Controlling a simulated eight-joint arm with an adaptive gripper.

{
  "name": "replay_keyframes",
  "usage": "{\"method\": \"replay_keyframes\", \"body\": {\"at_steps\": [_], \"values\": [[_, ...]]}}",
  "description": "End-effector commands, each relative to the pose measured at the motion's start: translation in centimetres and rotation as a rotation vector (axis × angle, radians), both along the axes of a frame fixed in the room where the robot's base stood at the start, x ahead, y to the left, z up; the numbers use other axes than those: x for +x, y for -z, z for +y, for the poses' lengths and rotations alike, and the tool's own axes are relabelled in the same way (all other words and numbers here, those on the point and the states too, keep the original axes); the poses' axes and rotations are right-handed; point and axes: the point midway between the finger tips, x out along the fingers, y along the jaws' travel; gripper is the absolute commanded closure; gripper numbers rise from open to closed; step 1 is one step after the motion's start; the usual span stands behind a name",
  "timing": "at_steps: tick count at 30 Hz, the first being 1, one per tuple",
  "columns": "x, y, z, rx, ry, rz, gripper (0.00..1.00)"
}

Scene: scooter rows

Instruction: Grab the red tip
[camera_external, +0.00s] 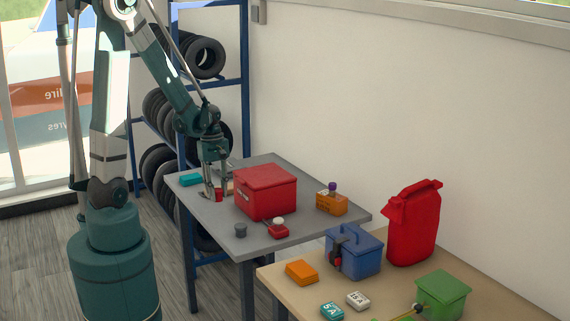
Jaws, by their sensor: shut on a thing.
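My gripper (213,196) points down at the left part of the grey table, left of the large red box. It is shut on a small red piece (218,195), which I take to be the red tip. The fingers hide part of it, and I cannot tell whether it touches the table top.
The grey table (190,205) also bears a large red box (265,192), a teal block (191,179), an orange box (331,203), a dark grey cylinder (240,230) and a small red item with a white top (278,228). A wooden table (400,290) stands at the front right.

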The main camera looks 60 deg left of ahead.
Motion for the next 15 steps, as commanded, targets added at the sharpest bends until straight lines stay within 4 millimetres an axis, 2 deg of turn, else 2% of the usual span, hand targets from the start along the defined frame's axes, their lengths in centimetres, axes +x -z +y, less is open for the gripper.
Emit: {"method": "replay_keyframes", "body": {"at_steps": [6,15], "values": [[-0.1,-2.6,0.0,0.000,0.000,0.000,0.86],[0.0,-4.3,0.0,0.000,0.000,0.000,0.86]]}}
